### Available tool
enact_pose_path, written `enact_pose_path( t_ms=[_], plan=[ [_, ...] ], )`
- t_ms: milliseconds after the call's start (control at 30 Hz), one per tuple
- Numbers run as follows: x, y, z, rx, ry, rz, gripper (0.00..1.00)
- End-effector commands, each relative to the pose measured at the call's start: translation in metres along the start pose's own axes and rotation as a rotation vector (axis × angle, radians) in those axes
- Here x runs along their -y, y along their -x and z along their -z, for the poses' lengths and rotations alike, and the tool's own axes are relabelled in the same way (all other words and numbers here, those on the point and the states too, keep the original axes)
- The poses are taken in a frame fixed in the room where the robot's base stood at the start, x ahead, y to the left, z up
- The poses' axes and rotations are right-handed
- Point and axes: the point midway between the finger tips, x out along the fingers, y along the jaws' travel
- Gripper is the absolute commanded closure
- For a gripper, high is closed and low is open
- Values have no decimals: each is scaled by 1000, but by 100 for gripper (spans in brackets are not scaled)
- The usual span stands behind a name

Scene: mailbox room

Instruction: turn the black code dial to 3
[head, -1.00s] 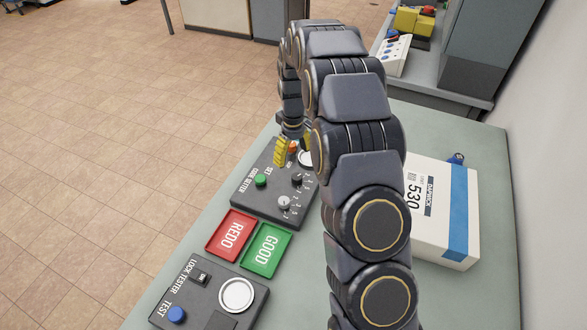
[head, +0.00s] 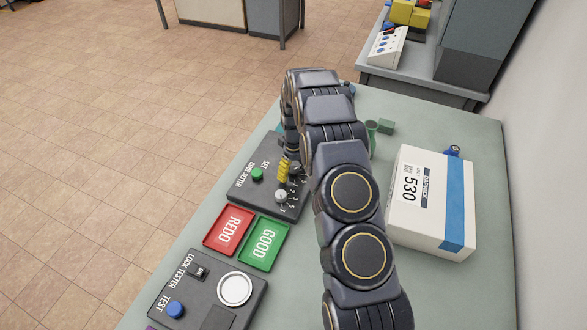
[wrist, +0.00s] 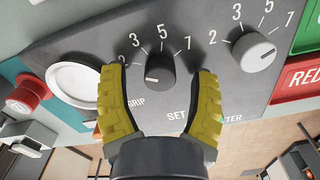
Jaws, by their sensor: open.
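The black code dial (wrist: 160,68) is on the dark code setter panel (wrist: 200,30), between my two yellow fingers in the wrist view. Numbers 3, 5 and 7 are printed around its far side; a finger partly covers the lowest number. A small pale mark shows on its near side, but I cannot tell its setting. My gripper (wrist: 158,82) is open, one finger on each side of the dial, with gaps visible. In the head view my gripper (head: 283,172) is over the panel and hides the black dial. A grey dial (wrist: 253,52) sits to its right.
The panel also has a green button (head: 257,174) and a white round pad (wrist: 75,85). Red (head: 228,229) and green (head: 264,244) trays and a lock tester (head: 207,290) are nearer. A white box (head: 432,200) stands right of my arm.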

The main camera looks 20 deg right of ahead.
Motion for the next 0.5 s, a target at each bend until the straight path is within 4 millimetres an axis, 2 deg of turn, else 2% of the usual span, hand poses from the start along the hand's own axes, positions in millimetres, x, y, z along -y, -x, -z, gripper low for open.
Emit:
enact_pose_path(
  t_ms=[200,267,300,333,367,500],
  plan=[
    [0,0,0,0,0,0,39],
    [0,0,0,0,0,0,64],
    [0,0,0,0,0,0,81],
    [0,0,0,0,0,0,94],
    [0,0,0,0,0,0,100],
    [0,-1,0,0,-1,0,100]
  ],
)
